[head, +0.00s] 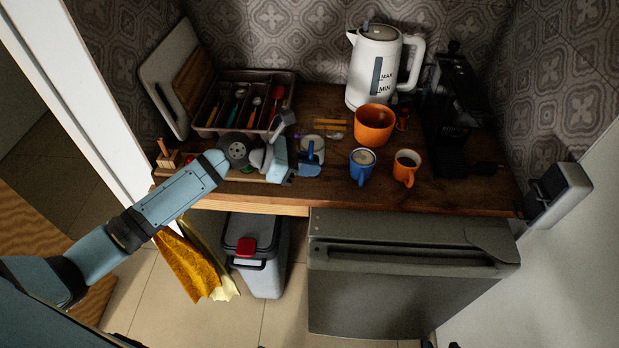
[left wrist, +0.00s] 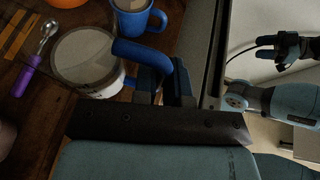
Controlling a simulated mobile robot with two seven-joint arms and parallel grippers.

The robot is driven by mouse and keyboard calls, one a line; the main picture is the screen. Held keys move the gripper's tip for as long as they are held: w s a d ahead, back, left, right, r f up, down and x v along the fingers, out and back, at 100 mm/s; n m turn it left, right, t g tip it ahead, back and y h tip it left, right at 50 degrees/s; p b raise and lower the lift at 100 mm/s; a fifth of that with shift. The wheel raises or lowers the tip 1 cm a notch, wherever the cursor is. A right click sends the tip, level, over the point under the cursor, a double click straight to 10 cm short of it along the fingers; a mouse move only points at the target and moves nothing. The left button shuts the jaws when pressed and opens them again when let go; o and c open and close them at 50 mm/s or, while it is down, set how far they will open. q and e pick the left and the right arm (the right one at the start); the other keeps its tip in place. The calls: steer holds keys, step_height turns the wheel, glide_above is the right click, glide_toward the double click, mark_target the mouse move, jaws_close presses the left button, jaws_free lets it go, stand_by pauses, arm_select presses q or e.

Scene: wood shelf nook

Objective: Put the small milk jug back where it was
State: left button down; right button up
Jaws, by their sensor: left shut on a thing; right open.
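The small milk jug (head: 313,149) is pale with a blue handle, and stands on or just over the wooden counter, left of the blue mug; I cannot tell if it touches the wood. My left gripper (head: 308,169) is shut on its handle from the front. In the left wrist view the jug (left wrist: 88,62) has its wide round mouth facing the camera, and the left fingers (left wrist: 166,88) close on the blue handle. My right gripper (left wrist: 288,48) shows small and dark in the left wrist view, open, off to the right and away from the counter.
A blue mug (head: 362,168) and an orange mug (head: 405,169) stand right of the jug, with an orange pot (head: 374,126) behind. A purple-handled scoop (left wrist: 26,76) lies left of the jug. A kettle (head: 377,66), coffee machine (head: 455,105) and cutlery tray (head: 245,76) stand further back.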

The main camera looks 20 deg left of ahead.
arm_select(q)
step_height(320, 180, down, 4)
steer(key=shift+f+b, duration=0.2)
steer(key=shift+b, duration=0.1)
steer(key=c, duration=1.6)
jaws_free()
steer(key=shift+f, duration=0.1)
steer(key=o, duration=0.4)
steer(key=shift+o, duration=0.2)
